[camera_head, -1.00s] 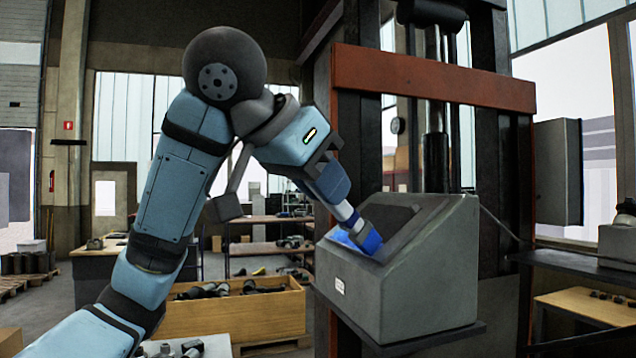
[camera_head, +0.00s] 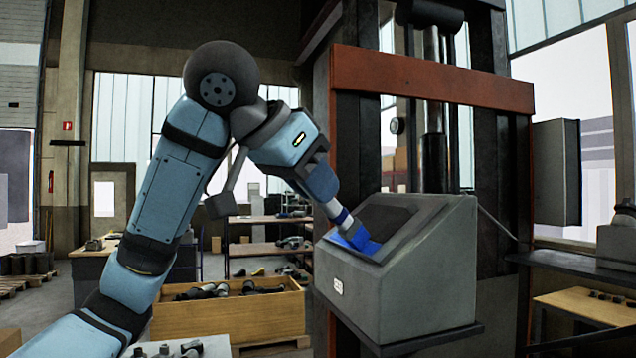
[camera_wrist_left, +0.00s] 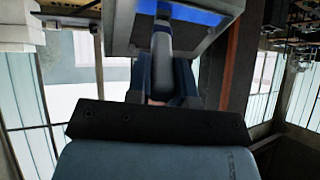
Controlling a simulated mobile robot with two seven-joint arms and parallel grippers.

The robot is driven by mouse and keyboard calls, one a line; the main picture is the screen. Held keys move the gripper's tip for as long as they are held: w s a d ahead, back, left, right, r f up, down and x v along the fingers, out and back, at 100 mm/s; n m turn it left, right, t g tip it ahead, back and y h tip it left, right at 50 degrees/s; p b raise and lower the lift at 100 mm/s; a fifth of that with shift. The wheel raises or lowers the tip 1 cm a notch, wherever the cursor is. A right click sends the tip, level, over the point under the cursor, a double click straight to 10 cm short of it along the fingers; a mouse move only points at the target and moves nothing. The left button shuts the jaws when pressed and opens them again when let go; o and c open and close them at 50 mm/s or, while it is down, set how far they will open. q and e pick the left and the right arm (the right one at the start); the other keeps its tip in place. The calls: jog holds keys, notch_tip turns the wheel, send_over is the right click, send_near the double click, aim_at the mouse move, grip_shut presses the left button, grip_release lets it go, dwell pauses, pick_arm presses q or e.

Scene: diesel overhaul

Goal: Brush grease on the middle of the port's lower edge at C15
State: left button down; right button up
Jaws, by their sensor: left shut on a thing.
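A grey box with a sloped face (camera_head: 430,275) stands on a shelf in front of the press. Its port (camera_head: 388,219) is a dark recess in that face, with a bright blue area at its lower left. A small white label (camera_head: 338,286) on the box's front is too small to read. My left gripper (camera_head: 322,184) is shut on a brush (camera_head: 334,208) with a pale shaft and a blue collar. The brush's head is at the blue area, near the port's lower edge; whether it touches is unclear. The wrist view also shows the brush (camera_wrist_left: 162,45) reaching the port. My right gripper is out of view.
The press frame (camera_head: 350,150) with its orange crossbeam (camera_head: 430,80) rises behind the box. A wooden crate of dark parts (camera_head: 228,317) stands left of it. A dark side shelf (camera_head: 575,266) is at the right.

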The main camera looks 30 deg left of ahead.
pick_arm(q)
jog(key=w+a, duration=0.8)
jog(key=a, duration=0.2)
jog(key=shift+w, duration=0.25)
dwell(1.0)
jog(key=shift+d, duration=0.1)
notch_tip(320, 180, up, 5)
jog(key=s+a, duration=0.2)
jog(key=s, duration=0.1)
jog(key=shift+a, duration=0.2)
dwell(0.3)
jog(key=shift+s+a+r, duration=0.3)
jog(key=shift+s+r, duration=0.05)
jog(key=shift+r, duration=0.2)
jog(key=shift+s+a+r, duration=0.3)
jog(key=shift+r, duration=0.25)
jog(key=shift+w+f, duration=0.1)
jog(key=shift+f, duration=0.05)
